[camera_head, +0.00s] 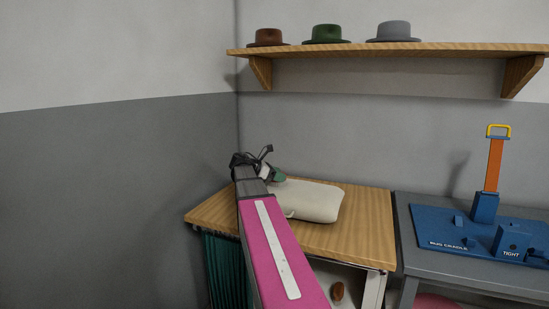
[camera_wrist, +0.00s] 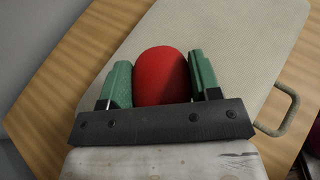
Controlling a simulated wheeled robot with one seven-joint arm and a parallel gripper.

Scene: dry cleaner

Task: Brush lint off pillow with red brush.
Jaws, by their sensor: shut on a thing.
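In the wrist view my gripper (camera_wrist: 162,80) has its two green fingers closed on a rounded red thing, which I take to be the red brush (camera_wrist: 160,72). Its underside and any handle are hidden. The cream pillow (camera_head: 312,201) lies flat on a wooden table (camera_head: 350,240) in the head view. It also fills much of the wrist view (camera_wrist: 245,40), with a small loop on one edge. In the head view my gripper (camera_head: 277,174) is at the pillow's far left corner. I cannot tell whether the brush touches the pillow. No lint is clear to see.
A grey bench (camera_head: 405,245) with a blue board (camera_head: 430,225) and a tall orange-handled piece (camera_head: 494,165) stands to the right. A brown object (camera_head: 337,291) sits under the table. A shelf (camera_head: 400,49) with hats is above. Walls close off the left and back.

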